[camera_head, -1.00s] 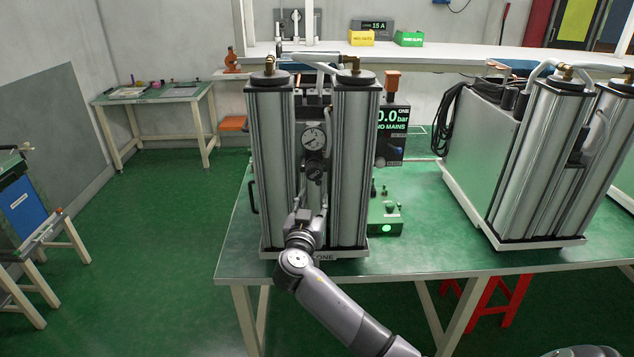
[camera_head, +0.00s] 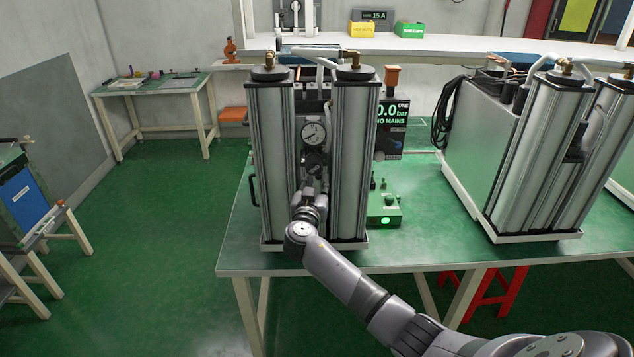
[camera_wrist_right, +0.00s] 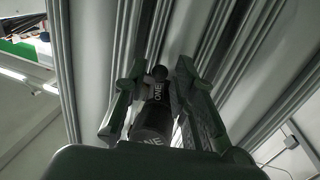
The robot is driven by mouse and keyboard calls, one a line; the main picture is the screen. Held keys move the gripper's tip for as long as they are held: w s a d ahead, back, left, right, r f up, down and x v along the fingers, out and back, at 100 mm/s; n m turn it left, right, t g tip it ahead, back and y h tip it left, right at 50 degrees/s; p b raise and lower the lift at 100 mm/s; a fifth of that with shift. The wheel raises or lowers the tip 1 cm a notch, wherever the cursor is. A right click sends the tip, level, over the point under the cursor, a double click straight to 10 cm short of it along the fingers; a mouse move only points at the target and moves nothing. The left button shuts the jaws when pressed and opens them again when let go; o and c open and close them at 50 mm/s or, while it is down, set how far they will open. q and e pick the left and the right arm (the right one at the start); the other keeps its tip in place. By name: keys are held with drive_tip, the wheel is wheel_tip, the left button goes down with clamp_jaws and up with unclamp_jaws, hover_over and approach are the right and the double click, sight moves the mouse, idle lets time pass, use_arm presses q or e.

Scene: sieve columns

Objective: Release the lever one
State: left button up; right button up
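The unit with two silver columns (camera_head: 354,150) stands on the green bench. A round gauge (camera_head: 313,133) and dark fittings sit between its columns. My right gripper (camera_head: 313,178) is in the gap between the columns, below the gauge. In the right wrist view, my right gripper's fingers (camera_wrist_right: 160,85) stand apart on either side of a black lever part (camera_wrist_right: 152,118) marked ONE. Whether either finger touches it is hard to tell. In the head view my gripper hides most of this part. My left gripper is not in view.
A display (camera_head: 392,125) reading 0.0 bar, NO MAINS stands behind the unit. A green box (camera_head: 384,209) with a lit button is at its right. A second column unit (camera_head: 530,150) stands further right. Free bench top (camera_head: 430,225) lies between them.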

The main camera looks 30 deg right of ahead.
clamp_jaws()
drive_tip(key=n+b, duration=0.1)
drive_tip(key=b, duration=0.2)
drive_tip(key=shift+s+d+f+n+b, duration=0.2)
drive_tip(key=shift+s+d+n+b, duration=0.1)
drive_tip(key=shift+d+n, duration=0.1)
drive_tip(key=shift+s+d+r+n+t+b, duration=0.1)
drive_tip(key=shift+d+r+n+t+b, duration=0.2)
drive_tip(key=shift+n+b, duration=0.35)
drive_tip(key=shift+r+n, duration=0.15)
drive_tip(key=shift+n, duration=0.1)
